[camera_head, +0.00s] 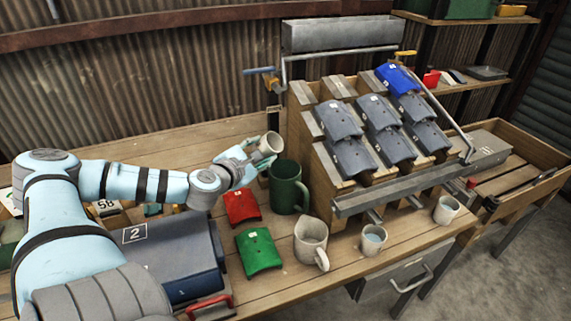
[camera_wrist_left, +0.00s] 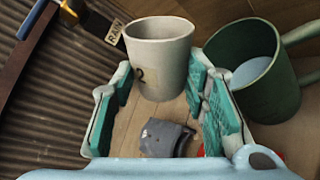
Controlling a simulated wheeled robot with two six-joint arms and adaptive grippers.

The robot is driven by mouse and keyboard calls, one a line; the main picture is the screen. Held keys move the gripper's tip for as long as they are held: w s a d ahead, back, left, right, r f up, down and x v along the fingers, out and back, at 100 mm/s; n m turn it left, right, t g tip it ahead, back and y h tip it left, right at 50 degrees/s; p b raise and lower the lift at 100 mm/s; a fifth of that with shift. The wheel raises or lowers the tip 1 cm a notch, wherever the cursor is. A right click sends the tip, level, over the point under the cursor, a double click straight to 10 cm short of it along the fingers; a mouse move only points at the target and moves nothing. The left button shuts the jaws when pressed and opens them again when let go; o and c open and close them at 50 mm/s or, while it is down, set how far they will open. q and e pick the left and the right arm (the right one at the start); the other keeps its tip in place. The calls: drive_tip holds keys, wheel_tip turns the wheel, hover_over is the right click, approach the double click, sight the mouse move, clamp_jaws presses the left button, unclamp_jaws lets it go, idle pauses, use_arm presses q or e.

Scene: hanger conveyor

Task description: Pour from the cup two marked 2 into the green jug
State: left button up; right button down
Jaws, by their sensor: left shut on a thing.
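My left gripper (camera_head: 249,160) is shut around the cup. In the left wrist view the cup (camera_wrist_left: 158,52) shows its dark 2 and sits between the teal finger pads (camera_wrist_left: 162,95). The green jug (camera_wrist_left: 262,95) stands upright on the bench to its right there, with pale blue liquid inside. No stream between cup and jug shows. The cup's contents are hidden. My right gripper is not in view.
A white jug (camera_head: 311,235) and two cups with blue liquid (camera_head: 373,240) (camera_head: 446,210) stand along the bench's front. A red piece (camera_head: 242,206) and a green piece (camera_head: 259,250) lie left of the jugs. A wooden rack (camera_head: 303,120) with grey and blue pieces rises behind.

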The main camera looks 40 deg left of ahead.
use_arm(q)
drive_tip(key=n+p, duration=0.1)
drive_tip(key=n, duration=0.1)
drive_tip(key=n+h, duration=0.1)
drive_tip(key=f+n+t+h+p, duration=0.1)
drive_tip(key=n, duration=0.1)
drive_tip(key=shift+w+d+n+p, duration=0.1)
drive_tip(key=shift+d+n+p, duration=0.2)
drive_tip(key=shift+d+p, duration=0.05)
drive_tip(key=shift+d+f+n, duration=0.2)
drive_tip(key=shift+f+n, duration=0.15)
drive_tip(key=shift+n, duration=0.25)
drive_tip(key=shift+d+f+n, duration=0.1)
drive_tip(key=shift+f+n, duration=0.1)
drive_tip(key=shift+n, duration=0.1)
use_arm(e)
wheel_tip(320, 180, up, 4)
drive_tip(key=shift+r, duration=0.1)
